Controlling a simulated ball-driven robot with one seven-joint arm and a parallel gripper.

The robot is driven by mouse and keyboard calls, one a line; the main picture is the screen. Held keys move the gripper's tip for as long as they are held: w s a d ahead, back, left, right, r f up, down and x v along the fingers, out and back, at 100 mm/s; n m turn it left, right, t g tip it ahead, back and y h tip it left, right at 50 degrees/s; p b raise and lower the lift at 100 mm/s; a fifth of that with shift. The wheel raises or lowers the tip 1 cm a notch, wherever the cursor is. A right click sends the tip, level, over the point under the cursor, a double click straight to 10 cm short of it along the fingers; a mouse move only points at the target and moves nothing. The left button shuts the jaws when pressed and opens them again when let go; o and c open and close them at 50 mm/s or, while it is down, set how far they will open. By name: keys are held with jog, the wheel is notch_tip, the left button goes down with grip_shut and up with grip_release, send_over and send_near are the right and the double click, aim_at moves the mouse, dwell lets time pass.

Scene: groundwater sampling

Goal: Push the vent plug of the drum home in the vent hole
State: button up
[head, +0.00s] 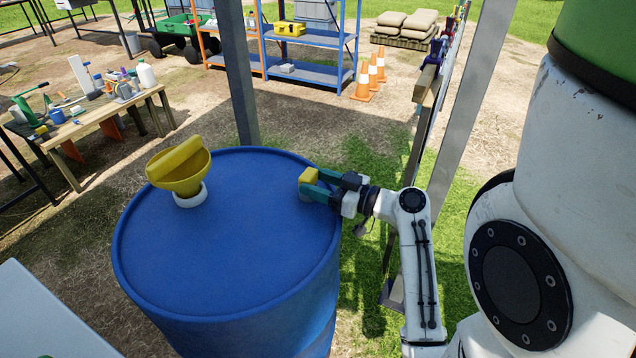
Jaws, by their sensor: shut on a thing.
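The blue drum (225,250) stands upright in front of me, its flat top in full view. My gripper (309,184) is at the right edge of the drum top, reaching in from the right. Its teal fingers are shut on a small yellow vent plug (308,176). The plug sits at or just above the drum top; I cannot tell how deep it is. The vent hole is hidden under the plug and fingers. A yellow funnel (180,170) stands in a white collar at the left of the drum top.
A metal post (238,75) rises just behind the drum. A rail with a slanted post (470,110) stands to the right of my gripper. A wooden table (90,120) with tools is at the left. Blue shelves (310,75) and orange cones (365,80) stand farther back.

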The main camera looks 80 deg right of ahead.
jog(key=shift+f+b, duration=0.35)
jog(key=shift+f, duration=0.05)
jog(key=o, duration=1.1)
jog(key=v, duration=1)
jog(key=shift+s+b, duration=0.4)
